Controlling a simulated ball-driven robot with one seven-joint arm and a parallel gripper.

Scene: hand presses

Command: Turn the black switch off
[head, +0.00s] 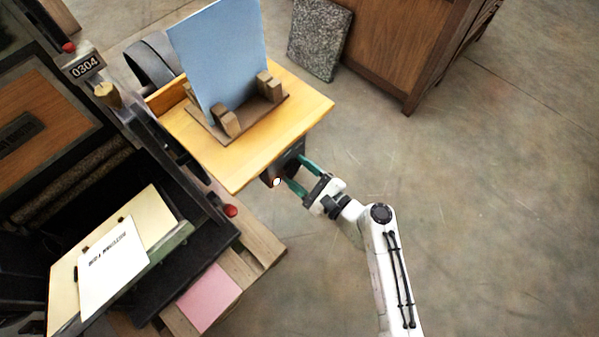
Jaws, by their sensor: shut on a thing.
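The black switch (284,166) is a dark box below the right front edge of a yellow wooden board. A small white round spot with a reddish edge shows at its lower corner. My gripper (296,170), with green fingers, comes in from the lower right. Its fingertips reach the box, one on its upper right and one on its lower side, and are shut on it. The board hides the top of the box, and the switch's on or off position cannot be made out.
The yellow board (308,108) overhangs the switch and carries a blue panel (222,52) in a wooden stand. A press with dark trays and papers (113,268) fills the left. A wooden cabinet (408,45) and stone slab (320,40) stand behind. The right floor is clear.

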